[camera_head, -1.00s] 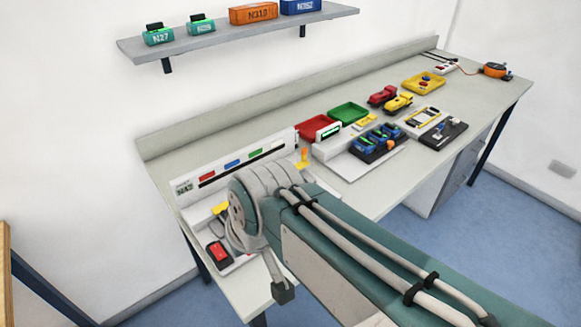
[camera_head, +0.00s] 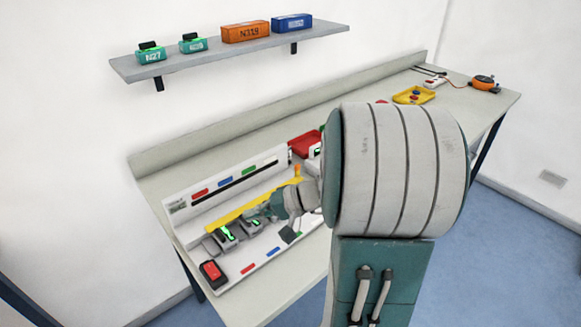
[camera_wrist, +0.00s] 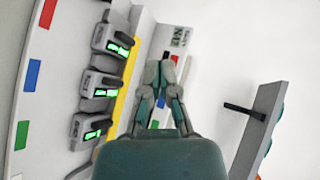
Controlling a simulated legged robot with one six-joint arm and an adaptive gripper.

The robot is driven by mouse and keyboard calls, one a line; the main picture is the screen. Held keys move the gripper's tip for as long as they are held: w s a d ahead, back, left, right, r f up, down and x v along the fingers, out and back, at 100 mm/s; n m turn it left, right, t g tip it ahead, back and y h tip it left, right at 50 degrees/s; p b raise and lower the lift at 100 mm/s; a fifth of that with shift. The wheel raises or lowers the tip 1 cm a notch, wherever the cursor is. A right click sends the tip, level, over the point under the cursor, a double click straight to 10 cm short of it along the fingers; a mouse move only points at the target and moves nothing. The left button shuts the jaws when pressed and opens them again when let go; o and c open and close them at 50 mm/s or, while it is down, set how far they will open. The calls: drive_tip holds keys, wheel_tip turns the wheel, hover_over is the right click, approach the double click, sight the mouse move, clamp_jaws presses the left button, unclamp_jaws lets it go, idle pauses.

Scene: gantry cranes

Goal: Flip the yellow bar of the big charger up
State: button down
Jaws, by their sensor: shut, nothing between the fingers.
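The big charger (camera_head: 180,210) stands at the table's left end, with a white back panel and a sloping front. Its yellow bar (camera_head: 228,211) runs along the foot of the back panel, behind the battery slots; my arm hides part of it at the right. Battery units with green lights (camera_head: 228,232) sit in front of it. In the wrist view the yellow bar (camera_wrist: 124,95) is just left of my gripper (camera_wrist: 162,70), beside three lit units (camera_wrist: 103,90). My gripper is shut and empty, its fingertips close to the bar; I cannot tell whether they touch.
A red switch (camera_head: 212,273) is at the charger's front left corner. A red tray (camera_head: 305,144) lies to its right. A yellow tray (camera_head: 413,96) and an orange tape measure (camera_head: 484,83) lie farther right. A wall shelf (camera_head: 230,52) with boxes hangs above. My arm hides the table's middle.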

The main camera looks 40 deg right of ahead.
drive_tip(key=d+f+m+t+h, duration=0.35)
drive_tip(key=d+m+t, duration=0.2)
drive_tip(key=d, duration=0.85)
drive_tip(key=m+t+h, duration=0.4)
drive_tip(key=h, duration=0.2)
approach(298, 169)
drive_tip(key=s, duration=0.6)
drive_tip(key=shift+s+d, duration=0.15)
drive_tip(key=w, duration=1.4)
drive_tip(key=shift+w, duration=0.1)
